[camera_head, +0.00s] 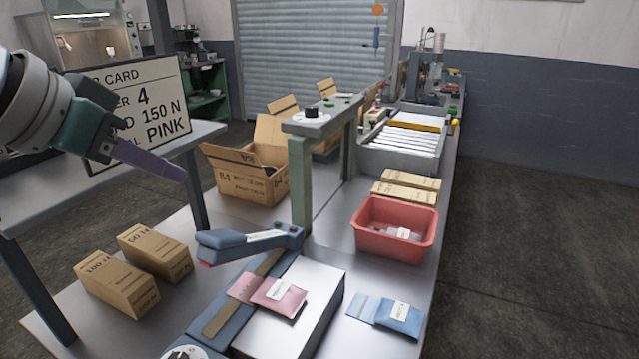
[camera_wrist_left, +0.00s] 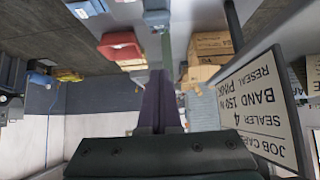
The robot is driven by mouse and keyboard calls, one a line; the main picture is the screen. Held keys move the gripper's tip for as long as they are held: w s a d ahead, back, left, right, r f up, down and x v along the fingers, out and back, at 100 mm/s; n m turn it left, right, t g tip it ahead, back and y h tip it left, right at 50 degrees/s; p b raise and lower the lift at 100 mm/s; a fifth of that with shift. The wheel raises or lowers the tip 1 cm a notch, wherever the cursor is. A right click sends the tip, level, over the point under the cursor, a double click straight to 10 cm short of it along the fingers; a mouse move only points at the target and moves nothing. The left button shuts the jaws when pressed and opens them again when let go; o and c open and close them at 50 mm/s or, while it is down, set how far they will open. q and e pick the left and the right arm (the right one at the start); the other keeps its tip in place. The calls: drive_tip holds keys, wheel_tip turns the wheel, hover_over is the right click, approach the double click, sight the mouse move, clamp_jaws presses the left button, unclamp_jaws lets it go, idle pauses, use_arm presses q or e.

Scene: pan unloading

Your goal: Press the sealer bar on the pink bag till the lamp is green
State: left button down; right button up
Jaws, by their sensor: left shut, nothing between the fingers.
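The pink bag (camera_head: 277,296) lies flat with a white label on a pale metal block, its left end over the sealer's tan strip (camera_head: 229,310). The blue sealer bar (camera_head: 243,244) is raised above the strip, hinged at its right end, with a small red spot under its left tip. I cannot tell whether that spot is a lamp; no lit green lamp is clear. My left gripper (camera_head: 183,175) has purple fingers, shut and empty, up and left of the bar, in front of the job card. The fingers also show in the left wrist view (camera_wrist_left: 158,80). My right gripper is out of view.
The job card (camera_head: 150,108) reads 4, 150 N and PINK. Boxes marked 100 N (camera_head: 117,284) and 50 N (camera_head: 155,253) stand left of the sealer. A blue bag (camera_head: 398,317) and a red bin (camera_head: 371,249) are to the right. A green post (camera_head: 300,187) stands behind.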

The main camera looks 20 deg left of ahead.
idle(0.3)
use_arm(q)
hover_over(213, 235)
drive_tip(key=w, duration=0.3)
drive_tip(key=f, duration=0.7)
drive_tip(key=shift+s+d+f, duration=0.1)
drive_tip(key=shift+s, duration=0.15)
drive_tip(key=shift+s+f+p, duration=0.6)
drive_tip(key=shift+s+f, duration=0.25)
drive_tip(key=shift+f, duration=0.2)
drive_tip(key=shift+s+f, duration=0.3)
drive_tip(key=shift+f, duration=0.3)
